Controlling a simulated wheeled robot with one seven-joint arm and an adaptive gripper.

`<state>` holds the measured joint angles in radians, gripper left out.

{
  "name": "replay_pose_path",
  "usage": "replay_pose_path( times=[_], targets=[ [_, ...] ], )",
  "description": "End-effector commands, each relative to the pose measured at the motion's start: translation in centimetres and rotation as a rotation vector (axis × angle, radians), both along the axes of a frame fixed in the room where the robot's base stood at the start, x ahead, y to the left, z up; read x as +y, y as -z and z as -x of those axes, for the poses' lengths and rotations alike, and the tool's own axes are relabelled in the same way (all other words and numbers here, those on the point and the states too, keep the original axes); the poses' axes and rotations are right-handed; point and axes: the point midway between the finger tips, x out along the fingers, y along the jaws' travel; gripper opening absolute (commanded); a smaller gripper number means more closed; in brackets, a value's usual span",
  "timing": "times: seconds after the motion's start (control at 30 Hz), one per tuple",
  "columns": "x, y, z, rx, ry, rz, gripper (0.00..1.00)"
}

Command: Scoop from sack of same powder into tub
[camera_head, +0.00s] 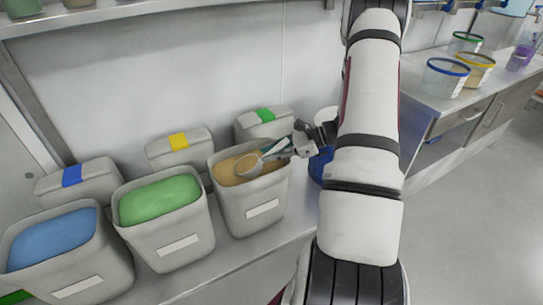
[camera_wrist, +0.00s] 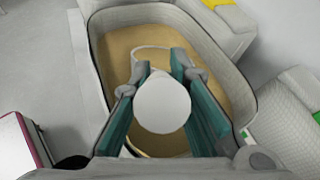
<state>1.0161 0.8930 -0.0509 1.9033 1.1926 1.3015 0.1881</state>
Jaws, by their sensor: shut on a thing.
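My gripper (camera_head: 288,147) is over the right-hand bin (camera_head: 262,213), which holds tan powder (camera_head: 232,177). It is shut on a pale scoop (camera_head: 249,164), whose bowl is at the powder. In the wrist view, the round handle end (camera_wrist: 162,103) sits between the teal fingers of my gripper (camera_wrist: 160,68), with the scoop's rim beyond against the tan powder (camera_wrist: 217,84). I cannot tell how deep the bowl sits or whether it holds powder. On the right counter stand clear tubs: a blue-rimmed tub (camera_head: 446,80), a yellow-rimmed tub (camera_head: 476,70) with tan contents and a green-rimmed tub (camera_head: 465,43).
Bins of green powder (camera_head: 160,198) and blue powder (camera_head: 50,240) stand to the left. Lidded boxes with blue (camera_head: 72,176), yellow (camera_head: 178,141) and green (camera_head: 264,115) tabs stand behind. A blue object (camera_head: 320,166) is partly hidden by my arm. A shelf (camera_head: 120,14) hangs above.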

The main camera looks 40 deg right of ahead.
Motion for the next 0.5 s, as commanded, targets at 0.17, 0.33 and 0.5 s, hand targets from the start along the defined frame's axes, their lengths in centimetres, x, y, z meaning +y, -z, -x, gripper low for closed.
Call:
replay_pose_path(
  times=[0.17, 0.33, 0.5],
  targets=[
    [-0.1, -1.3, 0.1, -0.007, 0.000, -0.006, 0.00],
    [-0.1, -2.4, 0.2, -0.023, -0.001, -0.020, 0.00],
    [-0.2, -3.4, 0.3, -0.039, 0.000, -0.032, 0.00]
  ],
)
